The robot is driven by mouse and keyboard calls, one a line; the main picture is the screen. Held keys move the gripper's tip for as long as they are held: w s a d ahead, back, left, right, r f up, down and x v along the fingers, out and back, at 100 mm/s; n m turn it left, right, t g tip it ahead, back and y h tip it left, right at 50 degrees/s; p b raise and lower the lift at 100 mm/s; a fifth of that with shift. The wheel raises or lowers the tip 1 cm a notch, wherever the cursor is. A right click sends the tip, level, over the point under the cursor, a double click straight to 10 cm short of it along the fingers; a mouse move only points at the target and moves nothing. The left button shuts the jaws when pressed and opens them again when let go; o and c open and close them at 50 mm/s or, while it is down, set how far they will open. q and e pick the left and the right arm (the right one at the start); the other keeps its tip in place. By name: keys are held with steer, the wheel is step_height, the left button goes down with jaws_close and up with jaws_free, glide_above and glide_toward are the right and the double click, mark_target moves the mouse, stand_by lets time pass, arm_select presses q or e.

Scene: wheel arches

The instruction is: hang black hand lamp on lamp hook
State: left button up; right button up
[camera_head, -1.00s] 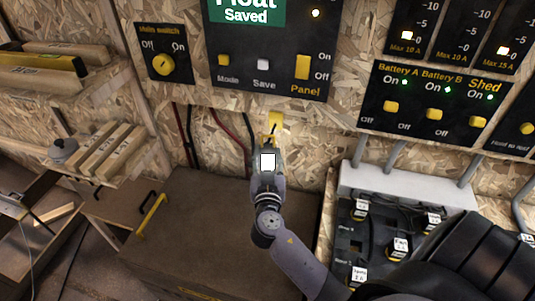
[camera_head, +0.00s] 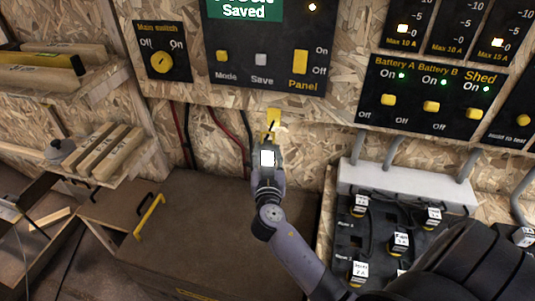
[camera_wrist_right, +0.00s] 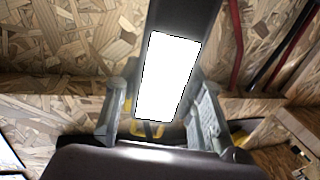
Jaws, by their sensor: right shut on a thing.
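The black hand lamp (camera_wrist_right: 178,35) is held by my right gripper (camera_head: 267,163). Its lit white panel shows in the head view and fills the middle of the right wrist view. The fingers stand on both sides of the lamp in the wrist view. The yellow lamp hook (camera_head: 274,118) is on the chipboard wall, just above and behind the top of the lamp. The lamp's dark upper end overlaps the hook in the head view; I cannot tell whether it is caught on it. My left gripper is not in view.
The main switch panel (camera_head: 161,51) and a panel with the Mode and Save buttons (camera_head: 265,75) sit above the hook. Black plugs (camera_head: 400,243) stand to the right. Shelves with wooden blocks (camera_head: 108,155) are at the left.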

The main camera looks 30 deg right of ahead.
steer(key=o, duration=1.4)
